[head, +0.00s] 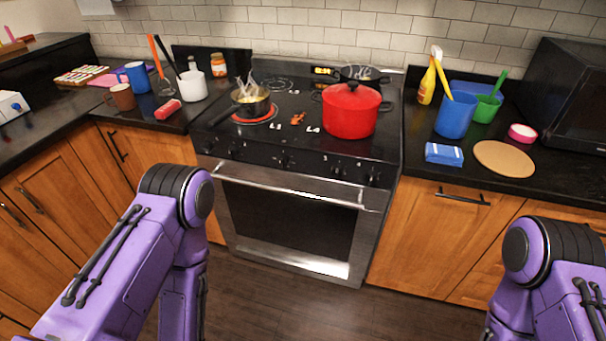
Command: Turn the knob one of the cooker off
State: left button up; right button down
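The cooker (283,215) stands in the middle of the head view, with a row of several dark knobs on its front panel. The leftmost knob (209,147) is at the left end of the panel, beside a second knob (235,152). Their number labels and pointer positions are too small to read. A dark pan (250,108) with yellowish contents steams on the front left burner (262,119), which glows orange. My purple arms show at the lower left and lower right, apart from the cooker. Both grippers are out of the frame.
A red lidded pot (351,110) stands on the right of the cooktop. The oven handle (290,187) juts out below the knobs. The floor ahead is clear.

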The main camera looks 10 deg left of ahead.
aim_at(206, 146)
jog(key=u, duration=1.7)
jog(key=i, duration=1)
jog(key=z, duration=1.85)
